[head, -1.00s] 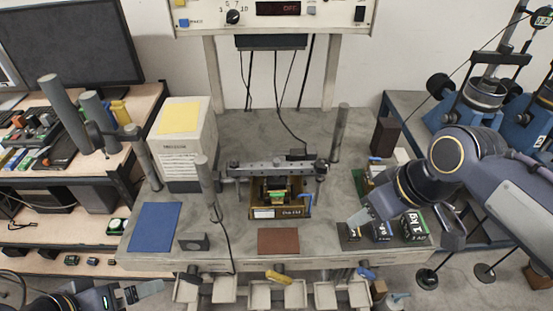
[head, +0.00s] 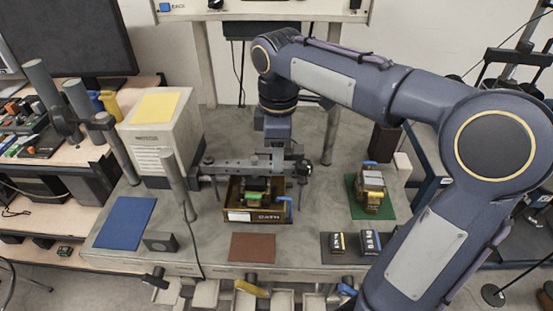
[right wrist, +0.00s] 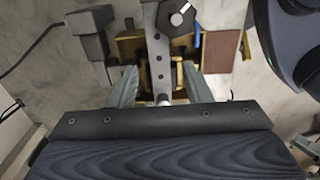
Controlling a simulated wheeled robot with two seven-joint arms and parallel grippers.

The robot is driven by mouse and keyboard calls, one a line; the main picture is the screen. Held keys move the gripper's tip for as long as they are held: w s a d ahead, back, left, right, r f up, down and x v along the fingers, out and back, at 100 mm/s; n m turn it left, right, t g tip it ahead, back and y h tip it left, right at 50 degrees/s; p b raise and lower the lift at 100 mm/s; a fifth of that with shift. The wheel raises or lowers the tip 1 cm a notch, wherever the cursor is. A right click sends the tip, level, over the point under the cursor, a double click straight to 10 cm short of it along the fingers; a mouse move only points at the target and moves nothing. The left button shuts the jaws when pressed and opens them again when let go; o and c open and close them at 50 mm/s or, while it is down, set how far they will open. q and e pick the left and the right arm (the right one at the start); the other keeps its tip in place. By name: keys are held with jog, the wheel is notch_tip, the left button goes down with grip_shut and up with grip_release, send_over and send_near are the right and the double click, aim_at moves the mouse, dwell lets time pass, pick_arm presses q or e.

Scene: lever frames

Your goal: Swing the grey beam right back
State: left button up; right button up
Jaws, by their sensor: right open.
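The grey beam (head: 232,168) lies across the gold-brown fixture box (head: 238,214) in the middle of the bench, running left to right in the head view. Posts stand near its ends. My right gripper (head: 277,160) points down over the right part of the beam. In the right wrist view the beam (right wrist: 157,50) runs between the two spread fingers of my right gripper (right wrist: 160,90), which is open around it. A dark hexagonal knob (right wrist: 178,16) sits at the beam's far end there. Whether a finger touches the beam I cannot tell. My left gripper is out of view.
An upright grey post (head: 174,182) stands left of the beam. A pale box with a yellow top (head: 160,107) is behind it. A blue mat (head: 124,222), a brown mat (head: 252,247) and black weights (head: 371,243) lie in front. A green mat (head: 360,209) is at right.

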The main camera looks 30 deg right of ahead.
jog(key=shift+f, duration=1.3)
grip_shut()
